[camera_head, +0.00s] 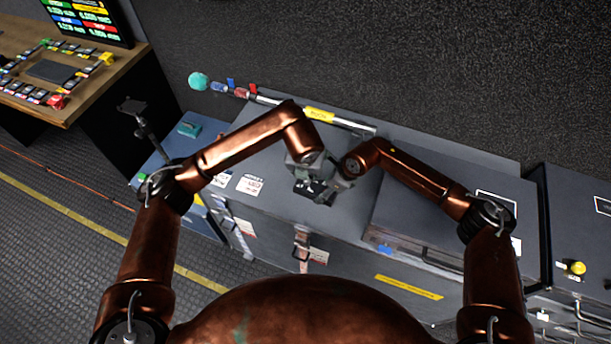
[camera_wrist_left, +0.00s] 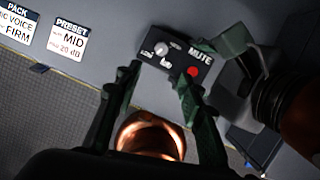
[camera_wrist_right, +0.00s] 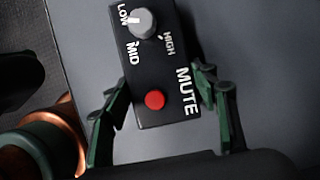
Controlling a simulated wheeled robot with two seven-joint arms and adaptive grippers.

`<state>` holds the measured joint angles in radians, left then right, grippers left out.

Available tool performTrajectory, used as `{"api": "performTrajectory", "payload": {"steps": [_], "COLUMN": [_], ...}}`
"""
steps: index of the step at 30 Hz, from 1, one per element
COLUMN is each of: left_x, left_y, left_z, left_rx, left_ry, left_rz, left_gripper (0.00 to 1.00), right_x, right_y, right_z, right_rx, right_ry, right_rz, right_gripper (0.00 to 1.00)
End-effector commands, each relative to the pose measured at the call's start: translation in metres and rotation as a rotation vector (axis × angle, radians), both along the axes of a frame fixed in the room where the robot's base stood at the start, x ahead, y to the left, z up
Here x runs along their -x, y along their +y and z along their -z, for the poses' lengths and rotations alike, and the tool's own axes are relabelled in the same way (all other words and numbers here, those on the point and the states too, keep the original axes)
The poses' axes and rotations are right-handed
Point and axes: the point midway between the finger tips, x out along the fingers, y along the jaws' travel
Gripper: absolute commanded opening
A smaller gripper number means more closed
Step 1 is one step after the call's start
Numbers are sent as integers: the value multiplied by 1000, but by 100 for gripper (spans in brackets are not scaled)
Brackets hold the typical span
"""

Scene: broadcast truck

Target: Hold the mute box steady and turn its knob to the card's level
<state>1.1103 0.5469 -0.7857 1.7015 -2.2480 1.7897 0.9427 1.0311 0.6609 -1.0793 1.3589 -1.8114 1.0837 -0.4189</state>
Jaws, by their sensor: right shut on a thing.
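The mute box (camera_wrist_right: 175,75) is black with a pale grey knob (camera_wrist_right: 140,23), LOW, MID and HIGH marks and a red button (camera_wrist_right: 154,99). My right gripper (camera_wrist_right: 158,90) is shut on the box's button end, one finger along each side. In the left wrist view the box (camera_wrist_left: 178,57) lies ahead of my left gripper (camera_wrist_left: 158,76), which is open and empty, its fingertips just short of the knob. I cannot tell exactly where the knob points. The card (camera_wrist_left: 68,40) reads PRESET, MID, 20 dB. In the head view both grippers largely hide the box.
The grey case top (camera_head: 285,222) around the box is mostly clear. A pole with a yellow label (camera_head: 320,114) lies along the back.

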Motion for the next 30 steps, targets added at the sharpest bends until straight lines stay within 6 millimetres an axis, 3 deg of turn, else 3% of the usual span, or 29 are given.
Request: {"api": "performTrajectory", "payload": {"steps": [9,18,24,30], "left_x": [-12,-28,-39,-45], "left_y": [21,38,48,52], "left_z": [8,4,-2,-5], "left_rx": [-10,49,83,94], "left_ry": [116,98,29,-19], "left_rz": [508,979,1215,1328], "left_gripper": [36,36,36,36], "right_x": [0,0,0,0], "right_y": [0,0,0,0], "right_z": [0,0,0,0], "right_rx": [-1,-1,-1,-1], "right_ry": [0,0,0,0], "right_rz": [0,0,0,0], "right_gripper": [21,21,21,21]}}
